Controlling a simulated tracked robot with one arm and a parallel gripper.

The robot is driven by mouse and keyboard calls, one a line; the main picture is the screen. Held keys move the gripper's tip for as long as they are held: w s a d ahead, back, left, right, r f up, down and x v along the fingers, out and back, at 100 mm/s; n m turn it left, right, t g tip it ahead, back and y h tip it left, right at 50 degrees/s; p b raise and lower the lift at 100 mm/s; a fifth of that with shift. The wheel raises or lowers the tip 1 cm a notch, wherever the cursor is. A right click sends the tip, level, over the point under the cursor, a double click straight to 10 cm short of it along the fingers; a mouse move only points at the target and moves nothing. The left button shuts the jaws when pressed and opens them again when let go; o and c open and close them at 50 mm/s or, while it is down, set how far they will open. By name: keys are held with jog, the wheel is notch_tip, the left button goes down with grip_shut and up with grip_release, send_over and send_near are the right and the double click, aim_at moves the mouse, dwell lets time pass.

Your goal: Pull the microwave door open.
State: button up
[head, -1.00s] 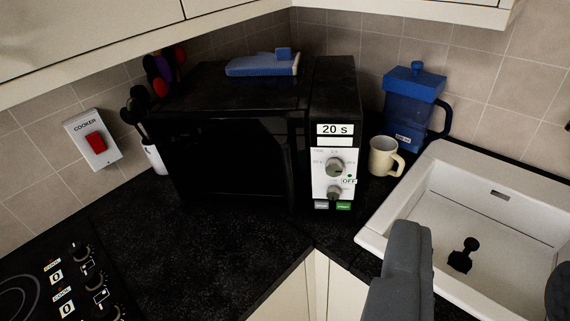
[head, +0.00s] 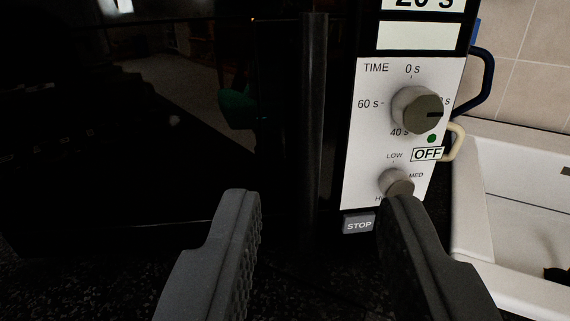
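The black microwave fills most of the head view. Its dark glossy door (head: 150,120) is on the left and looks shut. A dark vertical handle bar (head: 314,120) runs along the door's right edge. The white control panel (head: 385,130) with two knobs and a STOP button is right of it. My gripper (head: 320,195) is open and close to the microwave front. Its left finger is in front of the door and its right finger in front of the lower knob, with the lower handle between them in the picture. I cannot tell any contact.
A white sink (head: 490,200) lies at the right. A cream mug handle (head: 456,142) and a blue jug handle (head: 487,85) show beside the microwave. Dark speckled worktop (head: 80,270) runs below the door.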

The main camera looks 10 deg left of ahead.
aim_at(312, 118)
jog(key=w, duration=0.9)
jog(key=w+a+f, duration=0.1)
jog(key=w, duration=0.3)
jog(key=shift+w, duration=0.4)
jog(key=shift+c, duration=0.2)
grip_shut()
